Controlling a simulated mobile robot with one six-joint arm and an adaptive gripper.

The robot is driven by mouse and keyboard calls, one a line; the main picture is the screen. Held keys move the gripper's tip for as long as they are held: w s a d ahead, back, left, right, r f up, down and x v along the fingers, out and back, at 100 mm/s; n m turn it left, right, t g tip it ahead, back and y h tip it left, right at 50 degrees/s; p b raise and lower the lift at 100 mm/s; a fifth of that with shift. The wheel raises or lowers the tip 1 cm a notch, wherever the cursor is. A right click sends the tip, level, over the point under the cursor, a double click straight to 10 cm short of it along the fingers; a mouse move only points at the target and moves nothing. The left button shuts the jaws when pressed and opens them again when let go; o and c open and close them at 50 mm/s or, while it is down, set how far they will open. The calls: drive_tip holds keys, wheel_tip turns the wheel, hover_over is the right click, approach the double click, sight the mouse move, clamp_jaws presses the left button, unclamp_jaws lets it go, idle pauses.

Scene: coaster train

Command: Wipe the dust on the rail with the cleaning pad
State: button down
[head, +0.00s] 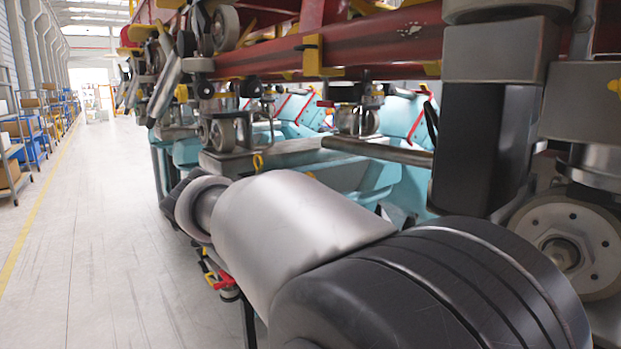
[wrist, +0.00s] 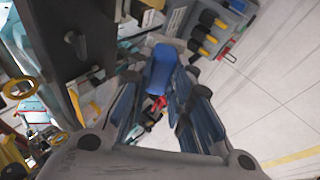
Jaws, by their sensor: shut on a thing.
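In the wrist view my gripper (wrist: 158,88) is shut on a blue block-like piece, which looks like the cleaning pad (wrist: 161,66). The pad sticks out past the fingertips, over the pale floor and a grey bench edge. In the head view the gripper and pad are hidden behind my own arm. A long red rail (head: 385,44) runs across the top of the head view, above and apart from my arm. Small pale specks (head: 411,30) show on its side; I cannot tell whether they are the dust.
Wheel assemblies (head: 222,130) hang under the rail, with light-blue coaster cars (head: 290,112) behind. A dark post (head: 484,145) stands close at right. Tools with yellow and black handles (wrist: 210,32) lie near the pad. The floor (head: 95,215) at left is clear, with shelves (head: 28,140) beyond.

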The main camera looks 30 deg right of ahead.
drive_tip(key=s+d+r+n+t+h+p, duration=0.1)
drive_tip(key=s+d+r+h+p, duration=0.25)
drive_tip(key=r, duration=1.15)
drive_tip(key=s+d+r+t+h+p, duration=0.1)
drive_tip(key=s+d+r+h+p, duration=0.25)
drive_tip(key=r, duration=1.15)
drive_tip(key=s+d+r+n+h+p, duration=0.1)
drive_tip(key=s+d+r+h+p, duration=0.2)
drive_tip(key=r, duration=1.2)
drive_tip(key=s+p+x, duration=0.1)
drive_tip(key=x, duration=0.5)
drive_tip(key=shift+w+d, duration=0.2)
drive_tip(key=shift+d, duration=0.3)
drive_tip(key=shift+w+d+f, duration=0.1)
drive_tip(key=shift+d+f, duration=0.05)
drive_tip(key=shift+d, duration=0.8)
drive_tip(key=shift+s+b, duration=0.65)
drive_tip(key=shift+s, duration=1.1)
drive_tip(key=shift+s+d+b, duration=0.2)
drive_tip(key=shift+s+b, duration=0.2)
drive_tip(key=shift+s, duration=0.4)
drive_tip(key=shift+s+d+b, duration=0.15)
drive_tip(key=shift+s+b, duration=0.2)
drive_tip(key=shift+s, duration=0.4)
drive_tip(key=shift+w+a+p, duration=0.15)
drive_tip(key=shift+w+p, duration=0.1)
drive_tip(key=shift+w, duration=1.45)
drive_tip(key=shift+w+a+p, duration=0.2)
drive_tip(key=shift+w, duration=1.5)
drive_tip(key=shift+s, duration=0.1)
